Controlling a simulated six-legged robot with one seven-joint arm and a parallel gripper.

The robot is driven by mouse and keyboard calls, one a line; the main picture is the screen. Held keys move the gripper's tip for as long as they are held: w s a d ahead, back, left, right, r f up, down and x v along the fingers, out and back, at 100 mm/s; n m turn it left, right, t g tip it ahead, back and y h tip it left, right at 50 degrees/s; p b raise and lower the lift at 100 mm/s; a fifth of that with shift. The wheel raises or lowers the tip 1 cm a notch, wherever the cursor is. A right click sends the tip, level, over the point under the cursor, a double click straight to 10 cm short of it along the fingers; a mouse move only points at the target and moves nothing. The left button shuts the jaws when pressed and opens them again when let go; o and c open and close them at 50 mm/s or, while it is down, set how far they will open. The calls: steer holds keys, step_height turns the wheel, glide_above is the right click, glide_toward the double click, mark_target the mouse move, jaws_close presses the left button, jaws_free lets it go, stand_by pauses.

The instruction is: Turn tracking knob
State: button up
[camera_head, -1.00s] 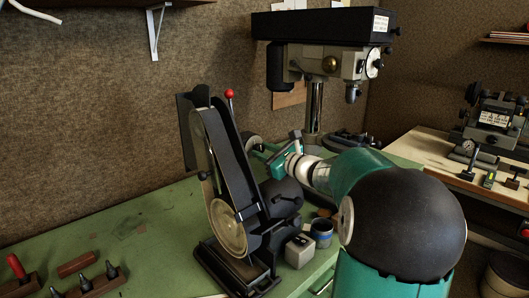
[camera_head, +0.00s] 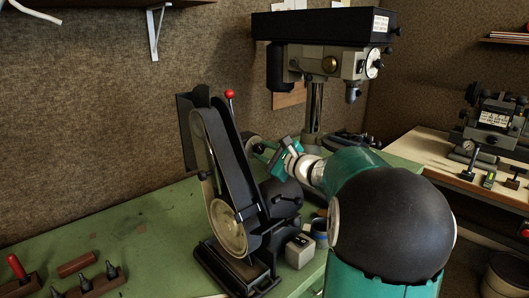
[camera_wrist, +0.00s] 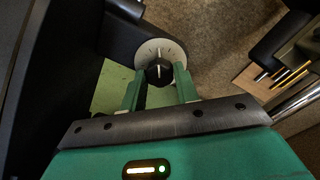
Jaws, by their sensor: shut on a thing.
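The tracking knob (camera_wrist: 159,72) is a small black knob with a white pointer line on a round pale dial (camera_wrist: 148,52), in the wrist view. The pointer stands nearly upright in that picture. My gripper (camera_wrist: 158,79) has one green finger on each side of the knob and is shut on it. The belt grinder (camera_head: 224,180) carrying the dial stands on the green bench in the head view. There my gripper (camera_head: 264,149) is small and sits behind the grinder's belt arm, so the knob itself is hard to make out.
A drill press (camera_head: 316,75) stands behind my arm. A red-tipped lever (camera_head: 229,95) rises beside the grinder. A grey block (camera_head: 299,252) and a blue-banded container (camera_head: 320,236) are close to its base. The green bench (camera_head: 130,225) is mostly clear to the left.

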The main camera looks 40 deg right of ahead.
steer(key=o, duration=1)
steer(key=shift+s, duration=0.2)
steer(key=shift+c, duration=0.2)
steer(key=shift+w, duration=0.15)
steer(key=s+d, duration=0.2)
steer(key=s, duration=1.1)
steer(key=shift+s+d, duration=0.15)
steer(key=shift+s, duration=0.15)
steer(key=shift+r, duration=0.1)
